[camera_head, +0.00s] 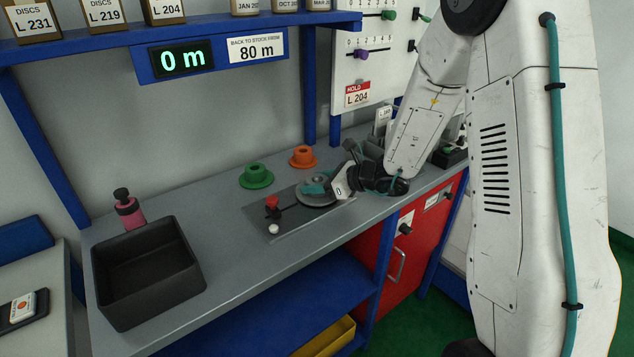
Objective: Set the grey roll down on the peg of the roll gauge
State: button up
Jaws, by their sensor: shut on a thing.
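The grey roll (309,199) shows as a round grey disc at the right end of a flat grey plate (285,222) on the bench. This plate, with a red-topped post (272,203) and a white knob (274,229), looks like the roll gauge. My gripper (316,187) reaches in from the right, its teal fingers shut on the grey roll. The fingers cover the roll's middle. The peg is hidden, and I cannot tell whether the roll is around it or just above it.
A green flanged piece (256,176) and an orange one (303,157) stand behind the plate. A black open bin (194,283) and a pink bottle (130,209) are at the left. The display (182,59) reads 0 m. Bare bench (215,220) lies between bin and plate.

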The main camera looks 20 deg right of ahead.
dwell(0.3)
jog(key=o, duration=1.6)
jog(key=shift+r, duration=4.95)
